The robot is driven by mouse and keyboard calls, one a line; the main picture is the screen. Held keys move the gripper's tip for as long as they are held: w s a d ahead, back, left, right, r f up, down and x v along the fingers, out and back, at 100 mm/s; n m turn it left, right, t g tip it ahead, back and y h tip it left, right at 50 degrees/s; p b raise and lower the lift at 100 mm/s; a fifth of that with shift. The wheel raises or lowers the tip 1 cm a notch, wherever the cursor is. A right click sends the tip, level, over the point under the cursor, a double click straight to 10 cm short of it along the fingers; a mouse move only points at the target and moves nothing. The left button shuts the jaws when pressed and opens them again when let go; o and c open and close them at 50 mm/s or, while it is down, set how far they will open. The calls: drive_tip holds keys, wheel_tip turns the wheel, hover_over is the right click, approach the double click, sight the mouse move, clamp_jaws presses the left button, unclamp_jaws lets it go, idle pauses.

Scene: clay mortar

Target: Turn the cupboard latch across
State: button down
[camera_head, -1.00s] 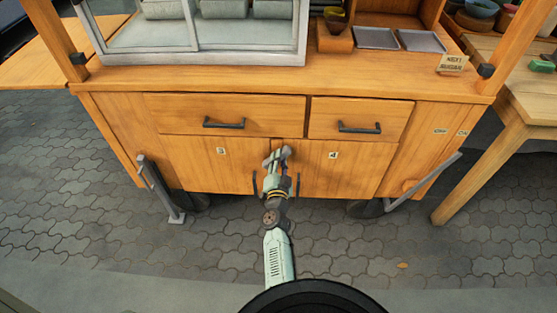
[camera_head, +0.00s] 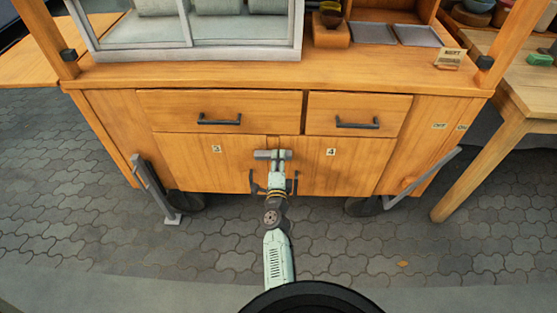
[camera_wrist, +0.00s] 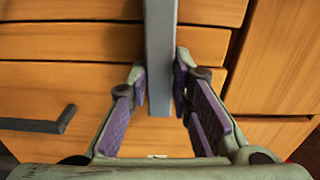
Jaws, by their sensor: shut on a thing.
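The cupboard latch (camera_head: 264,155) is a grey bar at the top of the seam between the two lower doors. In the head view it lies level across the seam, over both the left door (camera_head: 195,165) and the right door (camera_head: 350,172). In the wrist view the latch (camera_wrist: 160,40) runs upright between my fingers. My gripper (camera_head: 274,162) is shut on the latch from the front, with one finger pad on each side of it. The latch's pivot is hidden.
Two drawers with dark handles (camera_head: 219,121) (camera_head: 357,124) sit just above the doors, both shut. Dark door handles flank my wrist. Grey bars (camera_head: 157,190) (camera_head: 423,180) stand at the cart's sides. Paved floor in front is clear.

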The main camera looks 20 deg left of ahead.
drive_tip(key=shift+f+m, duration=0.1)
drive_tip(key=shift+m, duration=0.3)
drive_tip(key=c, duration=1.4)
unclamp_jaws()
drive_tip(key=shift+c, duration=0.2)
drive_tip(key=v, duration=0.7)
drive_tip(key=shift+s, duration=0.25)
drive_tip(key=shift+d, duration=0.15)
